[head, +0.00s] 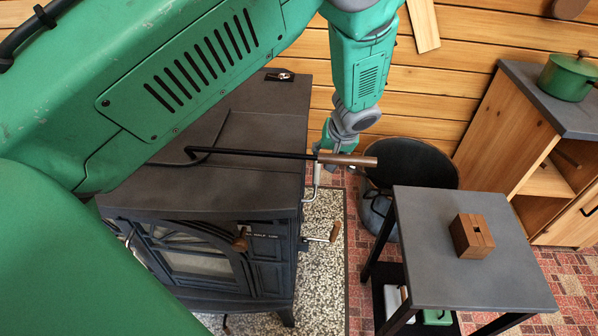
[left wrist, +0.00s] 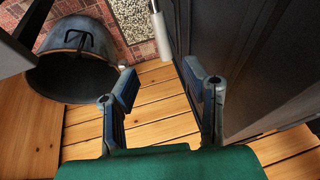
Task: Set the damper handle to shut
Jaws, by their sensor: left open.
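The black wood stove (head: 240,125) stands left of centre in the head view. On its right side a bent metal handle (head: 313,190) rises close to my left gripper, and a lower rod has a wooden grip (head: 334,232). I cannot tell for sure which is the damper handle. In the left wrist view a pale cylindrical handle (left wrist: 154,42) shows beside the dark stove side (left wrist: 245,50), beyond the gap between my fingers. My left gripper (left wrist: 159,91) is open and empty, apart from that handle. In the head view its fingers are mostly hidden behind a wooden poker grip. My right gripper is not seen.
A black poker with a wooden grip (head: 348,159) lies across the stove top and overhangs its right edge. A black bucket (head: 410,165) stands behind a small grey table (head: 430,245) holding a wooden block (head: 472,236). A cabinet (head: 540,150) with a green pot stands at right.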

